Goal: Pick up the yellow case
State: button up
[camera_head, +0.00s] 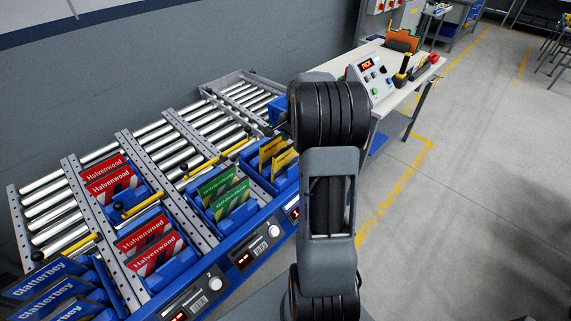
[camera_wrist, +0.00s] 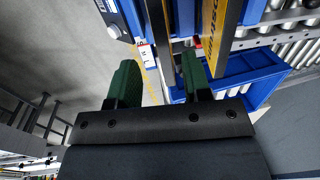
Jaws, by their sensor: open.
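Two thin yellow cases stand on edge in a blue bin at the right end of the conveyor. In the head view they are the rear yellow case (camera_head: 269,148) and the front yellow case (camera_head: 284,162), partly covered by my arm. In the wrist view, one yellow case (camera_wrist: 157,40) lines up with the gap between my green fingers, and another yellow case (camera_wrist: 217,45) with dark lettering stands to the right of them. My gripper (camera_wrist: 160,72) is open and holds nothing. I cannot tell how deep the case sits between the fingers. The head view hides my fingers behind my arm.
Blue bins of green cases (camera_head: 224,194), red cases (camera_head: 150,243) and blue cases (camera_head: 48,285) line the roller conveyor (camera_head: 150,143) to the left. A workbench (camera_head: 400,95) with a control box (camera_head: 372,77) stands behind right.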

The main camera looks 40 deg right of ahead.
aim_at(289, 147)
jog(key=shift+w+a+f+p, duration=0.1)
jog(key=shift+w+f+p, duration=0.15)
jog(key=shift+f, duration=0.8)
jog(key=shift+w+a+f+p, duration=0.2)
jog(key=shift+f+p, duration=0.1)
jog(key=shift+f, duration=0.75)
jog(key=shift+w+a+f+p, duration=0.1)
jog(key=shift+w+f+p, duration=0.15)
jog(key=shift+f, duration=0.8)
jog(key=shift+s, duration=0.1)
jog(key=shift+c, duration=0.3)
grip_shut()
